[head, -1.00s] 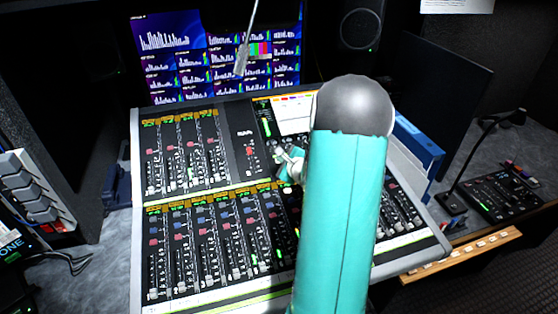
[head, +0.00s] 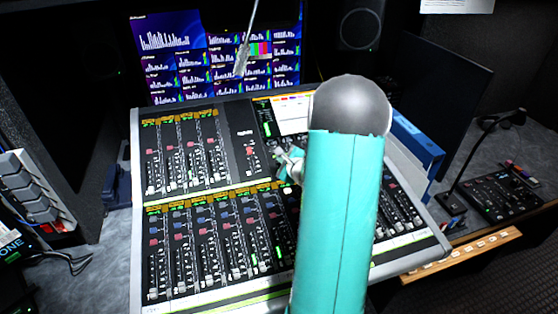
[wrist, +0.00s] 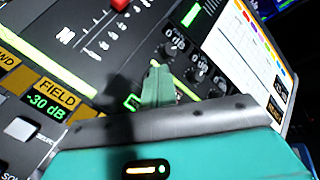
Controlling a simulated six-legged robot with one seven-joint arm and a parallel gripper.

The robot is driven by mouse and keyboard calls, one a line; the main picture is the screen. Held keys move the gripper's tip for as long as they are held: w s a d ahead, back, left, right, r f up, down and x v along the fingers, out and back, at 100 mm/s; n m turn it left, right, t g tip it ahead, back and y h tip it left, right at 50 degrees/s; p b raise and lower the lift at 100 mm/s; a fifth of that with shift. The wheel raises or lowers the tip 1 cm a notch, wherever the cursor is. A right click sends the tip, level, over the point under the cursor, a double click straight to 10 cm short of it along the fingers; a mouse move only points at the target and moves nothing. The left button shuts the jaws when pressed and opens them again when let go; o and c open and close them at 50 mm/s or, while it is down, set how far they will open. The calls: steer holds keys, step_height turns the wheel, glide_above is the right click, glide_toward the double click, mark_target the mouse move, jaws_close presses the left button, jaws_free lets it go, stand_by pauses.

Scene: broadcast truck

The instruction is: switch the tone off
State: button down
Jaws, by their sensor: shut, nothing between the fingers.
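The mixing console (head: 222,143) fills the middle of the head view, with rows of faders and a narrow section holding a red control (head: 250,151). That red control also seems to show at the top of the wrist view (wrist: 118,5). No tone label is readable on it. My gripper (head: 281,159) is low over the console's upper middle, right of the red control, partly hidden by my arm. In the wrist view my gripper (wrist: 155,68) is shut and empty, its tips close to two knobs marked 0 dB (wrist: 175,42). A green-lit outline (wrist: 132,102) lies beside the fingers; contact cannot be told.
A gooseneck microphone (head: 241,65) hangs above the console's back edge before the screens (head: 170,40). A dark monitor (head: 440,100) and blue binder (head: 418,145) stand at right. A small panel (head: 498,195) sits on the right desk. My arm hides the console's right middle.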

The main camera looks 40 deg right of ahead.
steer(key=shift+s+a+r, duration=0.15)
steer(key=shift+s+r, duration=0.05)
steer(key=shift+r, duration=0.35)
steer(key=shift+r, duration=0.1)
steer(key=shift+s+a+r, duration=0.15)
steer(key=shift+s+r, duration=0.15)
steer(key=shift+r, duration=0.45)
steer(key=shift+s+a+r, duration=0.15)
steer(key=shift+s+r, duration=0.1)
steer(key=shift+r, duration=0.45)
steer(key=shift+s+a+r, duration=0.15)
steer(key=shift+s+r, duration=0.15)
steer(key=shift+r, duration=0.45)
